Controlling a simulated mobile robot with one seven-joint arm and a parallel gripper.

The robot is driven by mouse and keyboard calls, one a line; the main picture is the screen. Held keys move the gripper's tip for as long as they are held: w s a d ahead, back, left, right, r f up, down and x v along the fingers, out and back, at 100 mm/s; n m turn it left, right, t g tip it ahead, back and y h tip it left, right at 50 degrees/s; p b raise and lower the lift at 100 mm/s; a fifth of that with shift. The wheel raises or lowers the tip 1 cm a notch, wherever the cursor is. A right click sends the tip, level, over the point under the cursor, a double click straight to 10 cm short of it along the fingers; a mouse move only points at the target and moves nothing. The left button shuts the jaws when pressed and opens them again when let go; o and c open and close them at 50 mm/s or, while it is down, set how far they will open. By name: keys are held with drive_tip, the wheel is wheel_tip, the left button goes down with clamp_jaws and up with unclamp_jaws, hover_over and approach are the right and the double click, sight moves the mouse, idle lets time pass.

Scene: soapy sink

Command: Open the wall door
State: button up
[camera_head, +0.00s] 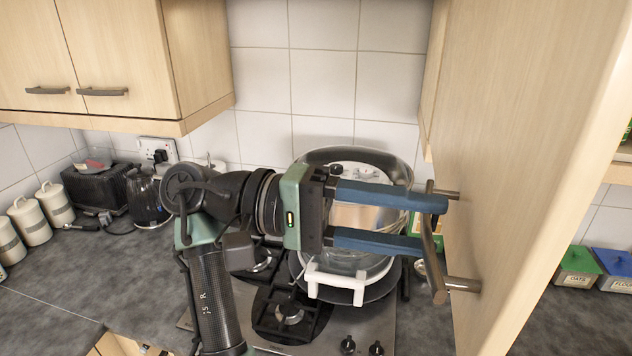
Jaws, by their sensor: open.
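The wall door (520,130) is a pale wood panel at the right. It stands swung out towards me, with its handle side facing left and its edge facing me. Its handle (438,275) is a brown metal bar on two short posts. My gripper (433,224) is open, with two blue fingers pointing right at the handle. The upper fingertip overlaps the upper part of the bar, and the lower fingertip reaches it just below. I cannot tell whether the bar lies between the fingers or whether they touch it.
A glass pot (375,265) stands on the hob (330,335) behind and below my gripper. A closed wall cupboard (110,60) hangs at upper left. A kettle (147,198), toaster (97,188) and white canisters (55,205) stand at left. Coloured tins (577,267) stand right of the door.

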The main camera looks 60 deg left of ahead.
drive_tip(key=b+v, duration=0.4)
drive_tip(key=v, duration=0.7)
drive_tip(key=shift+s+a+b, duration=0.2)
drive_tip(key=shift+s+b, duration=0.05)
drive_tip(key=shift+b, duration=0.15)
